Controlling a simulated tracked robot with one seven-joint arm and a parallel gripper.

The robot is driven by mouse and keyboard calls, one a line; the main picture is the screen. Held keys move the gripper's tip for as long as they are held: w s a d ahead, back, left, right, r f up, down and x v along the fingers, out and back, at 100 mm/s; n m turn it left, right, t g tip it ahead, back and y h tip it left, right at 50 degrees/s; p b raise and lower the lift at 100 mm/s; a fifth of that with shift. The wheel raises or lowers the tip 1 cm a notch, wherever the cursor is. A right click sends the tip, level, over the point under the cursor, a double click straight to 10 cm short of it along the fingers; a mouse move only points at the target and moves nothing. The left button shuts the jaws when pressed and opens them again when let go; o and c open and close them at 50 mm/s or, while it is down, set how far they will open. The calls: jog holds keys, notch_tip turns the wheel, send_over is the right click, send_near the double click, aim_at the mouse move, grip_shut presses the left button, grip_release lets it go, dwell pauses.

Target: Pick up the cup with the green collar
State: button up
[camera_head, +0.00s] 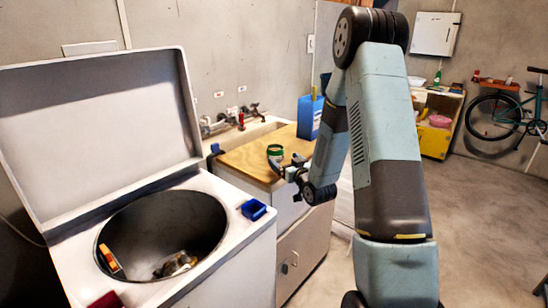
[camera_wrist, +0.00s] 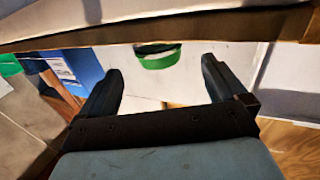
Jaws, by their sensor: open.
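The cup with the green collar (camera_head: 275,150) stands on the wooden counter top (camera_head: 241,158) beside the sink, near its front corner. In the wrist view its green collar (camera_wrist: 160,60) shows at the top middle, partly cut off by a strip across the picture; the rest of the cup is hard to make out. My gripper (camera_head: 286,167) is right beside the cup in the head view and partly overlaps it. In the wrist view my gripper (camera_wrist: 162,74) is open, its two fingers apart to the left and right of the collar, with nothing clamped. Contact cannot be told.
A blue container (camera_head: 309,117) stands behind the cup on the counter. The sink tap (camera_head: 230,115) is further back left. An open top-loading washer (camera_head: 232,190) with a small blue box (camera_head: 253,209) on its rim stands at left. Floor at right is clear.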

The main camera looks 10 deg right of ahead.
aim_at(279, 154)
jog(key=shift+x, duration=3.6)
jog(key=shift+d+r, duration=0.15)
jog(key=shift+d, duration=0.05)
jog(key=c, duration=1.1)
jog(key=shift+r, duration=0.1)
